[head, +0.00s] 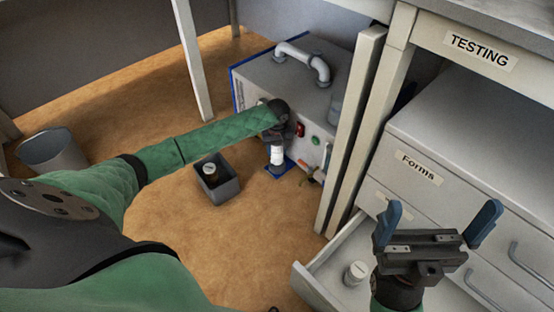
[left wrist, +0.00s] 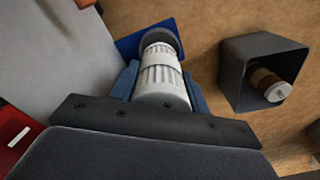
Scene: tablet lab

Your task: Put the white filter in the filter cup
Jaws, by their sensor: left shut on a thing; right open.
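The white filter (left wrist: 162,78) is a ribbed white cylinder between the blue fingers of my left gripper (left wrist: 164,82), which is shut on it. In the head view, my left gripper (head: 277,140) is at the front of the grey machine, with the white filter (head: 277,155) below it. A dark grey round piece, which looks like the filter cup (left wrist: 172,39), shows at the filter's far end over a blue plate (left wrist: 131,45). I cannot tell whether the filter is inside it or just above. My right gripper (head: 438,222) is open and empty above the drawer.
The grey machine (head: 265,75) has a pipe handle and red and green buttons. A dark bin (head: 228,190) holds a brown and white cylinder (head: 210,170). A white cylinder (head: 356,272) stands in the open drawer (head: 322,277). A wastebasket (head: 50,150) stands left.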

